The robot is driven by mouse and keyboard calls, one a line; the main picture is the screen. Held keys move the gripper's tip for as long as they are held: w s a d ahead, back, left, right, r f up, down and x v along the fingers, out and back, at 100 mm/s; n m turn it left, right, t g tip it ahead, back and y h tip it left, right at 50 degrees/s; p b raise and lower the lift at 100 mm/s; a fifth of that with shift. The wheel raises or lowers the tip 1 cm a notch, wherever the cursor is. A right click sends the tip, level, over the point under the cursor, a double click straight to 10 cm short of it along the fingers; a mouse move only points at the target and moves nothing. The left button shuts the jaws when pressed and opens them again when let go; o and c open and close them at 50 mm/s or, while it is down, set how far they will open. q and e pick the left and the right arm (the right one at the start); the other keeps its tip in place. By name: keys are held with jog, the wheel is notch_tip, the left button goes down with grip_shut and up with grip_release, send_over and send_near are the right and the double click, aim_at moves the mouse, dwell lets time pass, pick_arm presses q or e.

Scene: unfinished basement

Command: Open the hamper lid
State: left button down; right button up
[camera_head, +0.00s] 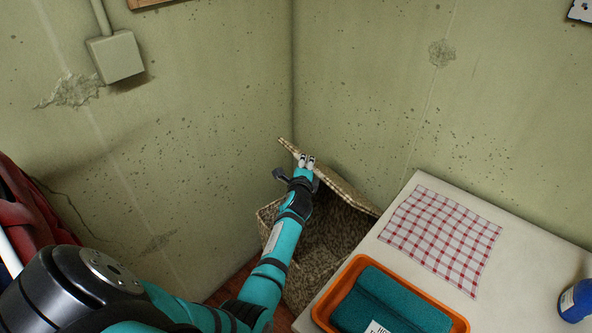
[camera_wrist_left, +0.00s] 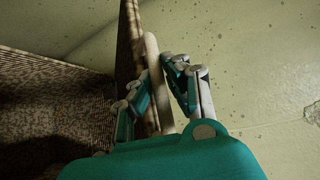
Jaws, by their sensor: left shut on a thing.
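The woven hamper (camera_head: 328,240) stands in the corner, beside the white table. Its lid (camera_head: 345,187) is raised and tilted, so part of the dark inside shows. My left gripper (camera_head: 307,161) is at the lid's edge. In the left wrist view the left gripper (camera_wrist_left: 158,88) is shut on the lid (camera_wrist_left: 129,50), with a finger on either side of its pale rim. The hamper's woven inside (camera_wrist_left: 50,100) shows at the left of that view. My left arm hides part of the hamper's front in the head view. My right gripper is not in view.
The white table (camera_head: 530,250) at the right carries a red-checked cloth (camera_head: 442,236), an orange tray (camera_head: 335,296) with a teal folded item (camera_head: 400,300), and a blue bottle (camera_head: 577,300). Walls meet close behind the hamper. Red cloth (camera_head: 25,210) hangs at the left.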

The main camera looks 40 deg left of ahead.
pick_arm(q)
jog(key=shift+m+g, duration=0.4)
jog(key=shift+g, duration=0.1)
jog(key=w+r, duration=0.1)
jog(key=w+d+r+p, duration=0.1)
jog(key=w, duration=0.1)
jog(key=w+r, duration=0.1)
jog(key=r, duration=0.1)
jog(key=shift+w+d+r+p, duration=0.1)
jog(key=shift+w+d+p, duration=0.15)
jog(key=shift+p, duration=0.1)
jog(key=w+d+r+g+b, duration=0.1)
jog(key=w+d+r+b, duration=0.1)
jog(key=w+b, duration=0.2)
jog(key=w+d+r+m+g+b, duration=0.1)
jog(key=w+b, duration=0.3)
jog(key=w, duration=0.4)
jog(key=shift+w+d+r+h+b, duration=0.3)
jog(key=shift+w+d+r+b, duration=0.1)
jog(key=shift+d+r, duration=0.4)
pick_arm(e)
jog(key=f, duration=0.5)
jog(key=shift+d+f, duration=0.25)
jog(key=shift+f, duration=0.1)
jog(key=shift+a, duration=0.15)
pick_arm(q)
jog(key=c, duration=1.6)
grip_release()
jog(key=v, duration=1.2)
